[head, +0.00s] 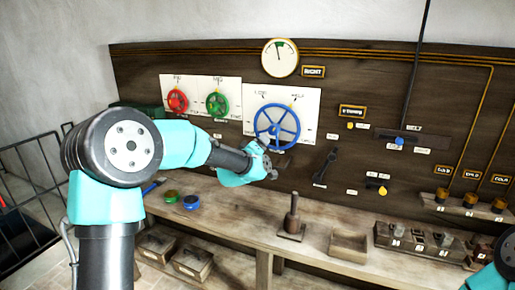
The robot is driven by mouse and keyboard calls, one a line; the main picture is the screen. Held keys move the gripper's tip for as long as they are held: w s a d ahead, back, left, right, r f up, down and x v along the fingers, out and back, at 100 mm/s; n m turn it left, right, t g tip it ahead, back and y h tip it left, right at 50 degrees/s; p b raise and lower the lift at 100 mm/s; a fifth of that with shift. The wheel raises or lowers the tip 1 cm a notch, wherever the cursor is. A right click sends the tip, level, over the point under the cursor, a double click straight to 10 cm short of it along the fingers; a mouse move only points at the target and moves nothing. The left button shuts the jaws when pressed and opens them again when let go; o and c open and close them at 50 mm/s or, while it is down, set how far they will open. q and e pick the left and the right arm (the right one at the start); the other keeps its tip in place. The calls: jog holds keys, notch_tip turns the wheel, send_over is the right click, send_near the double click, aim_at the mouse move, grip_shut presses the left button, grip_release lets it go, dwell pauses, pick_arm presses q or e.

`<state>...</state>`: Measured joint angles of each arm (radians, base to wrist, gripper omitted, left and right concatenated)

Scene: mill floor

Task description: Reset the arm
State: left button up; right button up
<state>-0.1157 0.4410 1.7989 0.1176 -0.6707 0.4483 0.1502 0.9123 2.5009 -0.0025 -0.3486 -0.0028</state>
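My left arm comes in from the left, in teal and dark grey. It reaches across the bench towards the wall panel. My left gripper (268,160) is at its far end, just below the blue handwheel (277,126). The gripper is small and partly hidden by its own wrist, so I cannot tell whether it is open or touches the wheel. Only a teal and dark part of my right arm shows in the bottom right corner. My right gripper is out of view.
The wooden panel (140,70) carries a red wheel (177,100), a green wheel (217,103) and a gauge (280,57). On the bench (240,226) stand a post on a base (291,218), an open tray (348,246) and a block rack (418,240). A dark railing (35,180) is at left.

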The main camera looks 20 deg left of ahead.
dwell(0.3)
pick_arm(q)
jog(key=s+a+f+m+g, duration=0.1)
jog(key=s+f+g, duration=0.2)
jog(key=f, duration=0.8)
jog(key=s+a+f+m+g, duration=0.1)
jog(key=s+f+g, duration=0.2)
jog(key=s+f, duration=0.3)
jog(key=s+a+f+g+h, duration=0.1)
jog(key=s+f+g, duration=0.2)
jog(key=f, duration=1.3)
jog(key=shift+s+f+m, duration=0.3)
jog(key=shift+s+m, duration=0.1)
jog(key=shift+s, duration=0.3)
jog(key=s+d+f+m+g, duration=0.1)
jog(key=s+d+f+g, duration=0.1)
jog(key=s+f, duration=0.3)
jog(key=s+d+f+m+g+h, duration=0.1)
jog(key=s+f, duration=0.5)
jog(key=s, duration=0.6)
jog(key=s+d+f+m+g+h, duration=0.1)
jog(key=s+d+f+m+g, duration=0.2)
jog(key=s, duration=0.6)
notch_tip(320, 180, down, 3)
jog(key=shift+d+r+g, duration=0.1)
jog(key=shift+d+g, duration=1.05)
jog(key=shift+g, duration=0.05)
